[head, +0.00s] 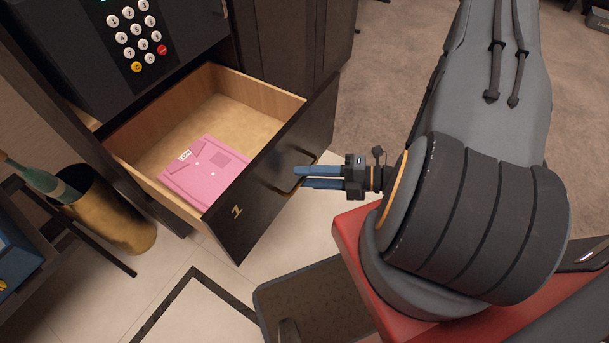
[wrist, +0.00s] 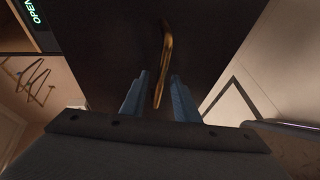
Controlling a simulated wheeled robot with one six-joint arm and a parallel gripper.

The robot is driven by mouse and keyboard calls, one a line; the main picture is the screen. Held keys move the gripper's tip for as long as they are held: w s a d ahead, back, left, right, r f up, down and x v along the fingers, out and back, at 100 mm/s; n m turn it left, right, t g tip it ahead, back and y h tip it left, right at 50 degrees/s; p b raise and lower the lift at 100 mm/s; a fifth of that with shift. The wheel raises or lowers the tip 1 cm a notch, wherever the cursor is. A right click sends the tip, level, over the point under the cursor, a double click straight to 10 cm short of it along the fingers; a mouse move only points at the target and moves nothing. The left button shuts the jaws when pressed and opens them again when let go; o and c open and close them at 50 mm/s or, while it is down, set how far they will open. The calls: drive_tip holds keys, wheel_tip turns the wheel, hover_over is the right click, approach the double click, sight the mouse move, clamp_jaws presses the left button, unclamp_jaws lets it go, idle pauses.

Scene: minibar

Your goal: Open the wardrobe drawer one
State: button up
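The wardrobe drawer marked 1 (head: 240,232) is pulled well out, with a dark front and a light wood inside. A folded pink shirt (head: 205,172) lies in it. Its thin brass handle (head: 285,191) is partly hidden by my fingers in the head view; it also shows in the wrist view (wrist: 165,50). My gripper (head: 298,177) is at the handle, with its two blue fingers apart. In the wrist view, the handle's near end lies between the fingers (wrist: 158,98), with gaps visible on both sides. I cannot tell whether either finger touches it.
A black safe with a keypad (head: 138,40) sits above the drawer. A brass bucket with a bottle (head: 115,215) stands at the left, near a dark low table frame (head: 75,235). A dark-rimmed bin or seat (head: 320,300) is below my gripper. Carpet (head: 395,60) lies open behind.

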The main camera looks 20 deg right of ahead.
drive_tip(key=v, duration=0.6)
drive_tip(key=shift+s+d, duration=0.2)
drive_tip(key=shift+d, duration=0.15)
drive_tip(key=shift+r, duration=0.1)
